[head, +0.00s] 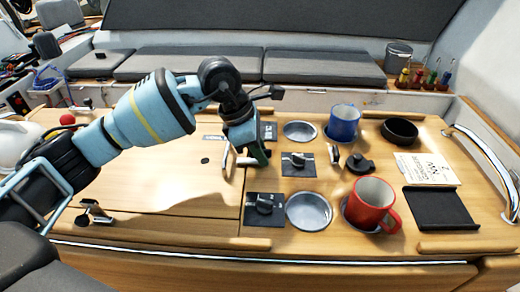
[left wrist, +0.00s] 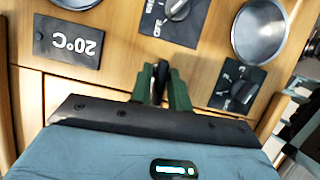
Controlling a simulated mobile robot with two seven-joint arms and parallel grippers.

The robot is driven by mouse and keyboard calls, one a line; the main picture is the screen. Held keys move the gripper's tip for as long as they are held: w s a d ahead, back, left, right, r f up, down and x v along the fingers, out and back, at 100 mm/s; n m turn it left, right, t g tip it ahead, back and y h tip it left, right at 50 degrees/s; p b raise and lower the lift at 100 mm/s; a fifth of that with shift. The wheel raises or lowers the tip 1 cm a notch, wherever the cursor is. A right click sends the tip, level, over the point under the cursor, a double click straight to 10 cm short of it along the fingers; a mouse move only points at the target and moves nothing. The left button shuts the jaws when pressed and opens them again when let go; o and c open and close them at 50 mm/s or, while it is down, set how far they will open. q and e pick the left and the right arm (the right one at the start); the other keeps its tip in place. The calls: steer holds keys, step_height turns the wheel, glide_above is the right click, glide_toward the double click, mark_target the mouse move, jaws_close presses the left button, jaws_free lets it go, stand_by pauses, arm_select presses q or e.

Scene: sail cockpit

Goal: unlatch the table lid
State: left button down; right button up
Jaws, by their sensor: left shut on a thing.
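The wooden table lid (head: 150,190) lies flat and closed at the left of the table. My left gripper (head: 246,158) reaches down at the lid's right edge. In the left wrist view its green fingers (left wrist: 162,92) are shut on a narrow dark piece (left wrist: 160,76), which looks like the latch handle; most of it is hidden. A silver metal part (head: 227,157) shows just left of the fingers in the head view. Another latch-like fitting (head: 95,212) with a dark end sits at the lid's front left. My right gripper is not in view.
A black bowl (head: 399,131) and booklet (head: 425,169) lie farther right.

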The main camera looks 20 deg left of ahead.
arm_select(q)
steer(key=n+p, duration=0.1)
steer(key=n+t+p, duration=0.1)
steer(key=n, duration=0.1)
steer(key=shift+r+y, duration=0.3)
steer(key=n+p, duration=0.2)
steer(key=n+t+y+p, duration=0.1)
steer(key=n, duration=0.2)
steer(key=shift+r+y+p, duration=0.1)
steer(key=shift+y+p, duration=0.2)
steer(key=shift+p, duration=0.1)
steer(key=shift+n+t, duration=0.3)
steer(key=shift+n, duration=0.4)
steer(key=shift+n+y+p, duration=0.35)
steer(key=shift+n+y, duration=0.05)
steer(key=shift+n, duration=0.1)
steer(key=n, duration=0.1)
steer(key=n+y, duration=0.1)
steer(key=shift+f+n, duration=0.3)
steer(key=shift+f, duration=0.05)
steer(key=shift+n+y, duration=0.8)
steer(key=shift+n, duration=1.4)
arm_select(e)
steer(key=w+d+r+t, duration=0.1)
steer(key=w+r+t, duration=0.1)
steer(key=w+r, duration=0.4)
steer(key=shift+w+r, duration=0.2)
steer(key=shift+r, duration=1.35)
arm_select(q)
steer(key=shift+f, duration=0.1)
